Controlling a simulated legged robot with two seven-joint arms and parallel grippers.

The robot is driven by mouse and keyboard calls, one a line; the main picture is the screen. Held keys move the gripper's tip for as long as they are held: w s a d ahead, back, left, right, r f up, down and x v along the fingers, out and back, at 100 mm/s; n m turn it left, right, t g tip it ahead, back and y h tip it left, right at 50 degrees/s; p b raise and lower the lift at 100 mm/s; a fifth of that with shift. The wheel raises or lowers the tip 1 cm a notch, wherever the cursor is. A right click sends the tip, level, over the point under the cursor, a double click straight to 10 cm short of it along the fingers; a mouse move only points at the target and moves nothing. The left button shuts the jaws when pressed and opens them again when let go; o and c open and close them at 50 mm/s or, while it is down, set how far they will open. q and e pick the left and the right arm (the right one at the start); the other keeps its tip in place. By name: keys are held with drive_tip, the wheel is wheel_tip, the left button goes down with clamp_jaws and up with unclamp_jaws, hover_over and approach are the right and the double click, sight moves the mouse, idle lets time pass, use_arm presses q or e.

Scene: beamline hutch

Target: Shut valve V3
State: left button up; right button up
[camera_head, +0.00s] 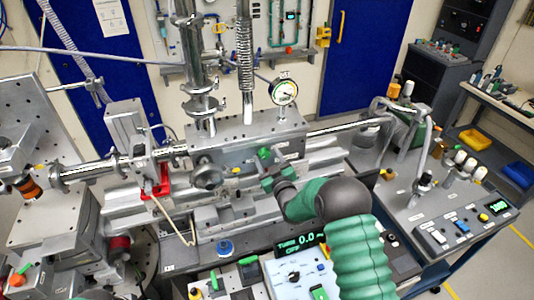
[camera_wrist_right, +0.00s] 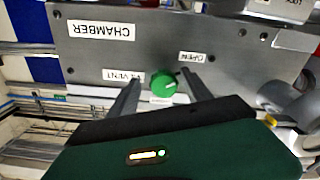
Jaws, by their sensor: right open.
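Valve V3 shows in the right wrist view as a round green knob (camera_wrist_right: 164,84) on the grey chamber face, beside a partly covered vent label (camera_wrist_right: 124,76). A pale mark on the knob's upper right points toward the OPEN label (camera_wrist_right: 196,57). My right gripper (camera_wrist_right: 159,84) is open, with one finger on each side of the knob; I cannot tell whether either finger touches it. In the head view the right gripper (camera_head: 269,170) is at the chamber front, partly hiding the knob area. My left gripper is out of view.
The chamber (camera_head: 228,155) carries a pressure gauge (camera_head: 284,92) and vertical pipes above. A red clamp (camera_head: 156,182) is to the left. A control box (camera_head: 290,275) stands below my right arm. A cart with knobs and switches (camera_head: 440,215) is at the right.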

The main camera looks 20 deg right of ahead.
drive_tip(key=shift+r, duration=0.1)
drive_tip(key=shift+a, duration=0.3)
drive_tip(key=shift+w+a, duration=0.2)
drive_tip(key=c, duration=0.6)
drive_tip(key=shift+d, duration=0.3)
clamp_jaws()
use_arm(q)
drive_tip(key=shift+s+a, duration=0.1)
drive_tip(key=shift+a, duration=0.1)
use_arm(e)
drive_tip(key=shift+f, duration=0.2)
